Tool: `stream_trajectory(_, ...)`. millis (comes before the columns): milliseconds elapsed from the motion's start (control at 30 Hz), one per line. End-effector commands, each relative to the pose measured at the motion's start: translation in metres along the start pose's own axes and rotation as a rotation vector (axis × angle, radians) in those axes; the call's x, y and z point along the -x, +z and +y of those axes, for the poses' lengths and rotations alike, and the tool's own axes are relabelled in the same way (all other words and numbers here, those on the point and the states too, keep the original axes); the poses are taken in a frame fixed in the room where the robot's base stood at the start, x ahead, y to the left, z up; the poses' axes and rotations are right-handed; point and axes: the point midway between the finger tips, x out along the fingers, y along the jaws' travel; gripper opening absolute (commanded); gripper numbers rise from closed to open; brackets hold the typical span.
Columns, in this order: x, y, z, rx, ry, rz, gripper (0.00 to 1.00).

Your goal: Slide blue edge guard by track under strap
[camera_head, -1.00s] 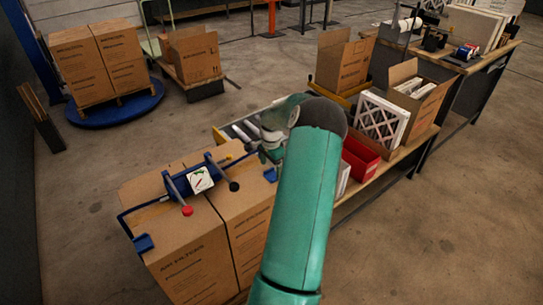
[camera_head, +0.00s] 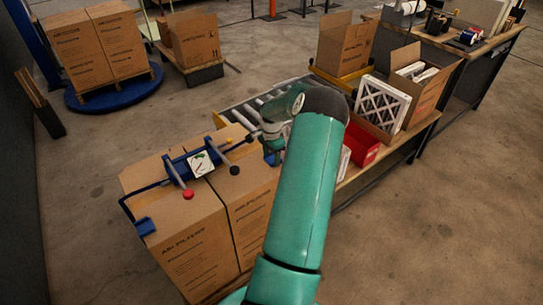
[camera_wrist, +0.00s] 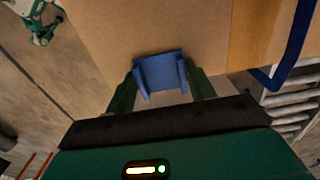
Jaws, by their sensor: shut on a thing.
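The blue edge guard (camera_wrist: 160,73) sits between my gripper's two dark green fingers (camera_wrist: 160,88) in the wrist view. My gripper is shut on it, at the edge of a brown carton (camera_wrist: 170,25). In the head view the guard (camera_head: 271,158) shows as a small blue patch below my wrist, at the right carton's top corner. The blue strap (camera_wrist: 293,45) bends over the carton edge to the right of the guard, apart from it. On the carton tops the strap joins a tensioner (camera_head: 198,163) with red-knobbed and black-knobbed levers.
Another blue guard (camera_head: 146,227) sits at the left carton's front edge. A roller conveyor (camera_head: 256,105) lies behind the cartons. A bench with a red bin (camera_head: 362,150), a white-framed filter (camera_head: 382,104) and open boxes stands to the right of my arm.

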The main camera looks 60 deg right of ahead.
Motion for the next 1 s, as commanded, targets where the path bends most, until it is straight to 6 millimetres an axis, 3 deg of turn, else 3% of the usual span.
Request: stream_trajectory(1000,0.0,0.0,-0.046,0.0,0.0,0.0,0.31)
